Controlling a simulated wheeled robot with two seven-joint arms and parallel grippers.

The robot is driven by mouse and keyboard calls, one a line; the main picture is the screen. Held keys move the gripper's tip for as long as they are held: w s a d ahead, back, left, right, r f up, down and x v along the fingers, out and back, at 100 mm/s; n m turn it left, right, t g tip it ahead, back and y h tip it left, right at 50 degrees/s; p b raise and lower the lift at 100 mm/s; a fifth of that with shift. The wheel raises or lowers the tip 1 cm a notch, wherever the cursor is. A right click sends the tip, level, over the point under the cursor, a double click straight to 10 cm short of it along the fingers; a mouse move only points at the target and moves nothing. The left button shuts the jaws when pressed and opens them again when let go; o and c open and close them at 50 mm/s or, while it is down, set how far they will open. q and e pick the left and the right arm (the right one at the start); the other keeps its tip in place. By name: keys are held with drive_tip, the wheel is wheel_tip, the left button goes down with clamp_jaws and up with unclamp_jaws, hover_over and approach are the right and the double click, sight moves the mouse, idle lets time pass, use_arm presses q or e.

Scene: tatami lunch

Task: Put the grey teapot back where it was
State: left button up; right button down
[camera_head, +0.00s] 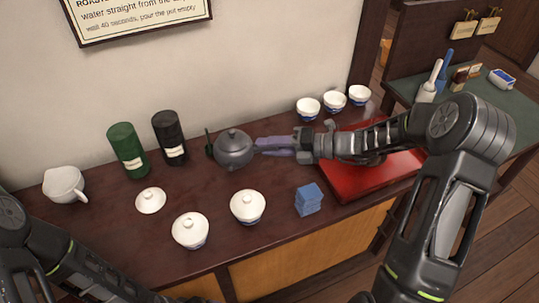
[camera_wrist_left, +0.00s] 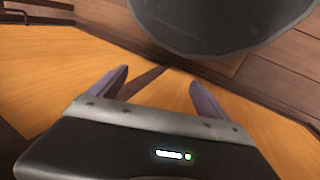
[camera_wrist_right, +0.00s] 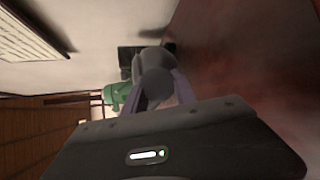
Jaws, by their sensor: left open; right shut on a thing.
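The grey teapot (camera_head: 233,150) is at the back middle of the dark counter, just right of the black canister. My right gripper (camera_head: 262,146) reaches it from the right and is shut on it, seemingly at its handle; the fingers hide that part. In the right wrist view the grey body of the teapot (camera_wrist_right: 155,82) shows between and beyond the fingers (camera_wrist_right: 163,98). I cannot tell if its base touches the counter. My left gripper (camera_wrist_left: 158,85) is open and empty in the left wrist view, in front of wooden panels.
A black canister (camera_head: 169,138) and a green canister (camera_head: 128,150) stand left of the teapot. A red tray (camera_head: 350,192) lies under my right arm. Several cups (camera_head: 308,108) line the back. A white pitcher (camera_head: 63,184) stands far left.

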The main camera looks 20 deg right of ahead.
drive_tip(key=shift+f, duration=1.65)
drive_tip(key=shift+f, duration=0.2)
drive_tip(key=c, duration=1)
unclamp_jaws()
drive_tip(key=shift+r, duration=0.1)
drive_tip(key=shift+s+d, duration=0.1)
drive_tip(key=shift+d, duration=0.05)
drive_tip(key=v, duration=1.1)
drive_tip(key=shift+s+d+r, duration=0.2)
drive_tip(key=shift+d, duration=0.05)
